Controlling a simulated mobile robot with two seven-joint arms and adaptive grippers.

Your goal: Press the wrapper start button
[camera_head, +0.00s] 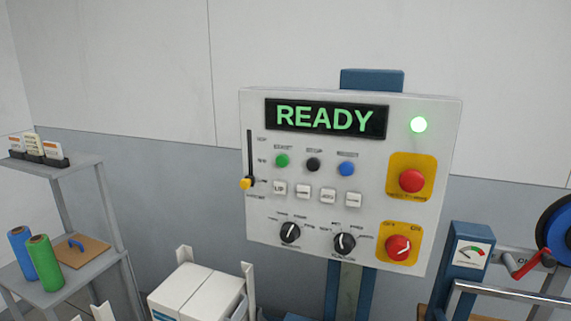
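A white control panel (260,215) on a blue post faces me in the middle of the view. Its display (326,118) reads READY in green, and a round green lamp (419,125) is lit at the upper right. A green button (282,160) sits at the left of a row with a black button (313,164) and a blue button (346,169). The small labels above them are too blurred to read surely. The green button is in plain view with nothing in front of it.
The panel also has a yellow-knobbed slider (245,184), a red mushroom button (411,181), a red rotary switch (397,248), and two black knobs. A grey shelf (90,285) with film rolls stands left. White boxes (190,290) are below; a gauge unit (468,255) stands right.

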